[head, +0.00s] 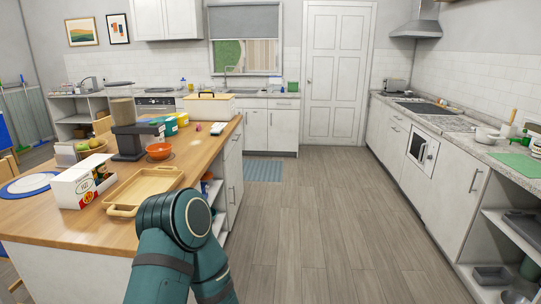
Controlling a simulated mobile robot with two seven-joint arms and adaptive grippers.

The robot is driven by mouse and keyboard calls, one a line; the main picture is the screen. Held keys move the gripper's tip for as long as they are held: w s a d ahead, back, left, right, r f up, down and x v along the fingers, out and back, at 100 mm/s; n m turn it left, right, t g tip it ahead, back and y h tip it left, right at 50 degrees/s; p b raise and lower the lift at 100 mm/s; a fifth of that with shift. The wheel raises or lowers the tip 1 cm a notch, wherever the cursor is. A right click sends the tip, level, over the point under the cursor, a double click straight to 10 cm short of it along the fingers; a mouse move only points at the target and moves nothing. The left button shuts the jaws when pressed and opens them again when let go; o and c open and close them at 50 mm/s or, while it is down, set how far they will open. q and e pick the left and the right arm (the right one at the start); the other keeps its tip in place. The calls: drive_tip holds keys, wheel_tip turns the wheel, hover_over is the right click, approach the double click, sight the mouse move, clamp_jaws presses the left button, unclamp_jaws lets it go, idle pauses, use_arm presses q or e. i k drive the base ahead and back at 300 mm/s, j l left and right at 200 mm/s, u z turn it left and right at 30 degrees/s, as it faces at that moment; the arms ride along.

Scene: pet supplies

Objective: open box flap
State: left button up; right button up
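A white box (70,192) with red and yellow printing on its side stands at the left of the wooden counter top (30,222). It is small in the view, and I cannot tell how its flaps stand. A teal arm of mine rises from the bottom of the head view, in front of the counter edge. It is to the right of the box and apart from it. No gripper shows in the head view.
A wooden tray (124,209) lies beside the box. Behind are an orange bowl (159,151), a dark appliance (127,146) and a cream case (207,108) with a handle. A plate (29,184) lies at far left. The floor (320,220) to the right is clear.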

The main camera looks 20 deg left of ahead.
sight(93, 161)
drive_tip(key=i+u, duration=0.2)
drive_tip(key=i, duration=0.25)
drive_tip(key=i+l+u, duration=0.15)
drive_tip(key=i, duration=0.3)
drive_tip(key=i+l+u, duration=0.2)
drive_tip(key=i, duration=0.2)
